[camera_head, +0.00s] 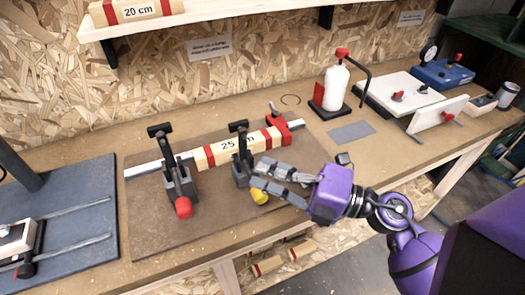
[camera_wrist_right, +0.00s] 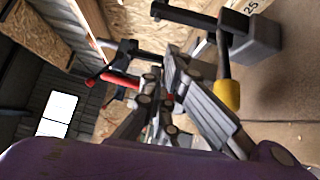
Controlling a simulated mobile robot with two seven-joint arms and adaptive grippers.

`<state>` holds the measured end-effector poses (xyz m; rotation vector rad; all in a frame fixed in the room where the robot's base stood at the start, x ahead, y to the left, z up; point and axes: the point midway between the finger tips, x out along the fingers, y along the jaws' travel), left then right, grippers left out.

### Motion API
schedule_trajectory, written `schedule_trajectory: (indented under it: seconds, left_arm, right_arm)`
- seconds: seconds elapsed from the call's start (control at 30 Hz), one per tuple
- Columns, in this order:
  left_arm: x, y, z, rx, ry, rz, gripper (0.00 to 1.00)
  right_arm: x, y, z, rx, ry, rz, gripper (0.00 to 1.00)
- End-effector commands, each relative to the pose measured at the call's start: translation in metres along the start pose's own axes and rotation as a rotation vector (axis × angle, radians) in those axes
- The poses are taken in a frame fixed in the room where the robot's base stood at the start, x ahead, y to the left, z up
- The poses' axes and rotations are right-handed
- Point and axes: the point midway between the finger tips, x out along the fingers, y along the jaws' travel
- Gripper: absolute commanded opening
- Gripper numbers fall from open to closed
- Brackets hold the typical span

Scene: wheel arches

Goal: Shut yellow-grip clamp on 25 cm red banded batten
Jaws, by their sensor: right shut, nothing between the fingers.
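The 25 cm red banded batten (camera_head: 215,154) lies on a metal rail on the brown board, its label showing; its end also shows in the right wrist view (camera_wrist_right: 246,6). The yellow-grip clamp (camera_head: 242,168) stands at the batten's front side. Its black arm stands raised, and its yellow grip (camera_head: 260,197) hangs low toward the front. In the right wrist view the yellow grip (camera_wrist_right: 227,97) is just right of the fingers. My right gripper (camera_head: 258,177) is shut and empty, close beside the yellow grip; I cannot tell whether they touch. My left gripper is not in view.
A red-grip clamp (camera_head: 179,185) stands left, its arm also raised. A red stop (camera_head: 283,125) sits at the batten's right end. A white bottle (camera_head: 336,88) and grey plate (camera_head: 351,132) are further right. The brown board's front (camera_head: 215,220) is clear.

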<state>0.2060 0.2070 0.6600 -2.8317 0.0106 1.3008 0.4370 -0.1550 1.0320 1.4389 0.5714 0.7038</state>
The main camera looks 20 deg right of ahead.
Motion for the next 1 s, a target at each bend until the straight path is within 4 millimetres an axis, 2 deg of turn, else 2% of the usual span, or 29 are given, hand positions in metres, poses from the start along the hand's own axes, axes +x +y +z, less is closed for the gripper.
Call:
schedule_trajectory:
  seconds: [0.03,0.1,0.33,0.87,1.0]
  left_arm:
    - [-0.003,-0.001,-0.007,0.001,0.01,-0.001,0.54]
    - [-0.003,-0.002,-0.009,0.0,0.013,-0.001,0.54]
    - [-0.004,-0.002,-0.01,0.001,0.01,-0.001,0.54]
    - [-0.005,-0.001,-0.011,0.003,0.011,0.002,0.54]
    - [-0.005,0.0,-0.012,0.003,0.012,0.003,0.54]
  right_arm:
    - [0.012,0.005,0.001,-0.002,0.0,0.007,0.0]
    - [0.022,0.004,0.006,-0.004,-0.001,0.005,0.0]
    - [0.04,0.001,0.025,0.0,-0.001,0.001,0.0]
    - [0.042,-0.001,0.029,0.002,-0.001,-0.002,0.0]
    - [0.042,-0.001,0.035,0.001,-0.001,-0.003,0.0]
